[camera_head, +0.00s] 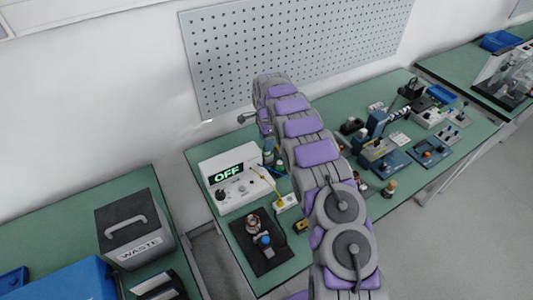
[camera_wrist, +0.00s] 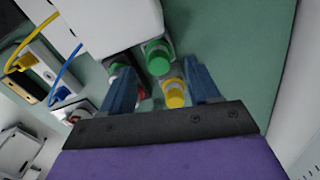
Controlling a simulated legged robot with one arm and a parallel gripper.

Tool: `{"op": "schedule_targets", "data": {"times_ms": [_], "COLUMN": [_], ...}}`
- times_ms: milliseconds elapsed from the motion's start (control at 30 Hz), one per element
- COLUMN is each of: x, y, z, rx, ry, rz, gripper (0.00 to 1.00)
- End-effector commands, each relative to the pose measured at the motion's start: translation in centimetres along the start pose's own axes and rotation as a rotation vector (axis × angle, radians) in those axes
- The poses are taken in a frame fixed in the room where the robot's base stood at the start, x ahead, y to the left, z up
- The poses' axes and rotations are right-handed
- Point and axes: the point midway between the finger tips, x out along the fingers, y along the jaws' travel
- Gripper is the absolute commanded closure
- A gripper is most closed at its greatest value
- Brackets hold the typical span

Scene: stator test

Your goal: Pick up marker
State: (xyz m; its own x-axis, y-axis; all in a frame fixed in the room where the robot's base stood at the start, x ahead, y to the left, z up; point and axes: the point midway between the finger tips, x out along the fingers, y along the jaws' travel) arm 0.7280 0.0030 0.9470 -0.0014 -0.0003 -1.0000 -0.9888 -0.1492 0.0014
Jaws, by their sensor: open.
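My gripper (camera_wrist: 157,70) shows in the wrist view with its two blue fingers apart, with no object clamped between them. A large green round piece (camera_wrist: 157,55) and a yellow round piece (camera_wrist: 174,93) lie in the gap as seen from the wrist. A red piece (camera_wrist: 141,90) is partly hidden behind the left finger, near another green edge (camera_wrist: 118,68). These could be marker caps seen from the end, but I cannot tell which is the marker. In the head view my arm hides most of this spot, and the fingers cannot be made out.
A black mat (camera_head: 262,250) with small parts lies in front. The green table (camera_head: 440,150) carries several devices at right. A perforated wall panel (camera_head: 300,45) is behind.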

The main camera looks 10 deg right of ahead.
Motion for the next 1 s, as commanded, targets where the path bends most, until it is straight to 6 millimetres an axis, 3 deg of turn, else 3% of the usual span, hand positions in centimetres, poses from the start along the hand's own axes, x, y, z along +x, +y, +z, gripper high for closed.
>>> {"op": "schedule_targets", "data": {"times_ms": [333,600,1000], "x": [4.5,4.8,4.8], "y": [0.1,0.1,0.1], "z": [-0.3,-0.2,-0.3], "rx": [0.001,-0.001,0.0], "ry": [0.0,0.0,0.0], "rz": [-0.001,-0.002,-0.001], "gripper": [0.39,0.39,0.77]}}
